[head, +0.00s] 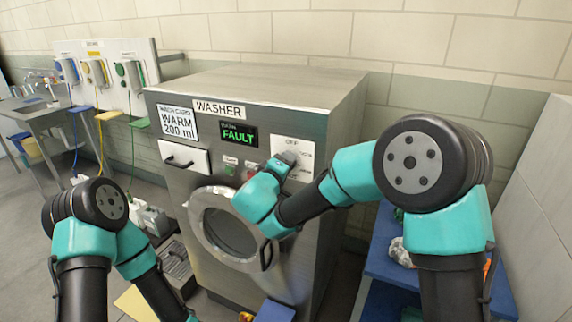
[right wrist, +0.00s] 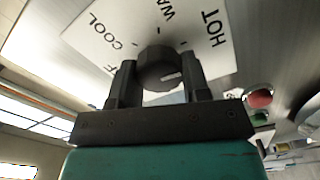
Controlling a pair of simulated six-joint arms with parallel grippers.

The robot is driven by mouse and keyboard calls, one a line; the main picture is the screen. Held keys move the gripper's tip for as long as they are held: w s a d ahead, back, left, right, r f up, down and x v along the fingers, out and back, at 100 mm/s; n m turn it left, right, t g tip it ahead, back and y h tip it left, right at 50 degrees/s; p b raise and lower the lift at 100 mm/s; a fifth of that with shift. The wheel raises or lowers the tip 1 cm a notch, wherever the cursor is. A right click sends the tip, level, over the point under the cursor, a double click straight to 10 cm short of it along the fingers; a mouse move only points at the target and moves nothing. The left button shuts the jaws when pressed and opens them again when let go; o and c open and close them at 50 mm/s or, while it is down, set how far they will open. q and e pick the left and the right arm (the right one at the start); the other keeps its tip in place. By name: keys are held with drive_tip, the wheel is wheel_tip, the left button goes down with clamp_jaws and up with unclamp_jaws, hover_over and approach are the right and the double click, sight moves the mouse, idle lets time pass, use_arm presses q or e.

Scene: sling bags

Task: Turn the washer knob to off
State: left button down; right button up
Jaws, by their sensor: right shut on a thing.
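The washer (head: 330,105) is a steel cabinet with a round door and a green "FAULT" display (head: 238,135). Its knob (right wrist: 155,66) is dark and round, on a white label plate (right wrist: 100,35). In the right wrist view the plate reads COOL, part of "WA", HOT, and an "F" at the left, partly hidden. The knob's pale line lies toward the right of its face, on the HOT side. My right gripper (right wrist: 158,85) is shut on the knob, one finger on each side; it also shows in the head view (head: 282,164). My left gripper is out of frame.
A red button (right wrist: 260,98) and a green one (right wrist: 258,118) are beside the plate. A white drawer (head: 183,157) is left of the display. A blue table (head: 385,262) stands right of the washer. Bottles (head: 150,218) stand on the floor at left.

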drive_tip(key=n, duration=0.4)
drive_tip(key=shift+n, duration=0.4)
drive_tip(key=n, duration=0.5)
drive_tip(key=shift+f, duration=0.15)
drive_tip(key=n, duration=0.5)
drive_tip(key=shift+f, duration=0.1)
drive_tip(key=n, duration=0.4)
drive_tip(key=shift+d+n, duration=0.15)
drive_tip(key=shift+n, duration=0.15)
drive_tip(key=n, duration=0.4)
drive_tip(key=shift+s, duration=0.1)
drive_tip(key=n, duration=0.5)
drive_tip(key=shift+d, duration=0.1)
drive_tip(key=n, duration=0.4)
drive_tip(key=shift+s+d+n, duration=0.1)
drive_tip(key=shift+n, duration=2.3)
